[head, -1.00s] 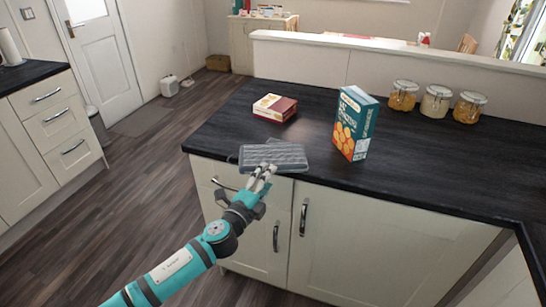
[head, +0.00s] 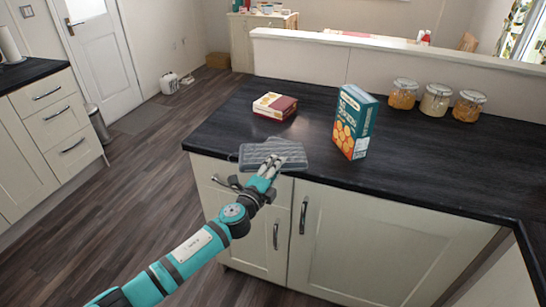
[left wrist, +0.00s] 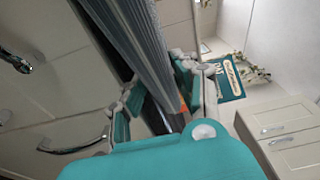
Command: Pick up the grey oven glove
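The grey oven glove (head: 284,153) lies flat on the dark worktop, with its quilted face up and its near edge at the front edge of the counter. My left gripper (head: 270,165) is at the glove's near edge. In the left wrist view the grey ribbed glove (left wrist: 150,50) runs between the two fingers of the left gripper (left wrist: 157,95). The fingers stand apart on either side of it; a firm grip is not visible. The fingertips are partly hidden by the glove. My right gripper is not in view.
A teal box (head: 354,122) stands upright right of the glove, and a small red and cream box (head: 275,106) lies behind it. Several glass jars (head: 436,100) stand by the low wall. Drawer and door handles (head: 304,215) protrude below the counter edge (head: 390,199). The worktop's right part is clear.

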